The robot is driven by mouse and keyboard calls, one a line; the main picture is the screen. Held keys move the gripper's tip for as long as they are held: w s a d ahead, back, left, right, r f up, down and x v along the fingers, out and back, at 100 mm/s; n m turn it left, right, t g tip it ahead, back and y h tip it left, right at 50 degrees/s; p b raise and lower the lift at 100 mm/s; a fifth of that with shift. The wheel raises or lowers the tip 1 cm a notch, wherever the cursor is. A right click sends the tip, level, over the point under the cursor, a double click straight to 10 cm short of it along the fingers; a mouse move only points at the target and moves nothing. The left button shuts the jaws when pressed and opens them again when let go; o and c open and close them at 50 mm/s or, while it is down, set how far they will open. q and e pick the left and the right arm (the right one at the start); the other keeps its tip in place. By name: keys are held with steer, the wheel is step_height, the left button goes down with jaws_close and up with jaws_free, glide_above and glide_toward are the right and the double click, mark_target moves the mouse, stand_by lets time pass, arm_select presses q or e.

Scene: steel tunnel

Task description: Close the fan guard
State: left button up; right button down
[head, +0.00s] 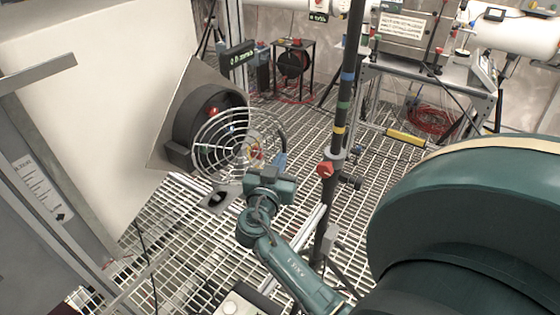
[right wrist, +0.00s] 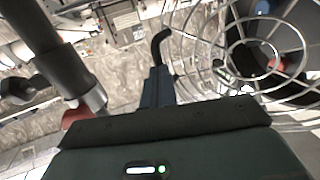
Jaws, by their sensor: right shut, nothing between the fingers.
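The fan guard (head: 237,149) is a round wire grille left of centre in the head view. It stands swung out from the dark round fan housing (head: 187,118), with a gap between them on the right side. My right gripper (head: 280,162) is shut and empty, close to the guard's right edge. In the right wrist view the gripper's fingers (right wrist: 157,84) point up, just left of the guard's wires (right wrist: 233,42). A black curved piece shows at the fingertips; I cannot tell whether it touches the guard. My left gripper is not in view.
A dark upright pole (head: 340,115) with coloured bands and a red knob stands just right of the gripper. A white wall panel (head: 85,110) fills the left. A workbench (head: 425,78) and a hose reel (head: 293,64) stand at the back. The floor is open steel grating.

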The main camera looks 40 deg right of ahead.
mark_target(277, 145)
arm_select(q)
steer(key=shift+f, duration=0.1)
arm_select(e)
steer(key=w+d+t+b, duration=0.1)
steer(key=w, duration=0.1)
steer(key=w+d+n+t+y+b, duration=0.1)
steer(key=w+b, duration=0.1)
steer(key=w+d+n+y+b, duration=0.1)
steer(key=d, duration=0.1)
steer(key=shift+w+f+t+b, duration=0.1)
steer(key=shift+w+t+b, duration=0.25)
steer(key=shift+w+t, duration=0.05)
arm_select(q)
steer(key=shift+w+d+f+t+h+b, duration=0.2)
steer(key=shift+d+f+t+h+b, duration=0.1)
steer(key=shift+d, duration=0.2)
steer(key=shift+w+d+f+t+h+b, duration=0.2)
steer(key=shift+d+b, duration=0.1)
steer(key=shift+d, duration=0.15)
arm_select(e)
steer(key=w+d+n+t+y, duration=0.1)
steer(key=w+n+t+y, duration=0.2)
steer(key=w, duration=0.5)
steer(key=shift+w+d+r+y, duration=0.15)
steer(key=shift+d+r+y, duration=0.15)
steer(key=shift+y, duration=0.2)
steer(key=shift+r, duration=0.1)
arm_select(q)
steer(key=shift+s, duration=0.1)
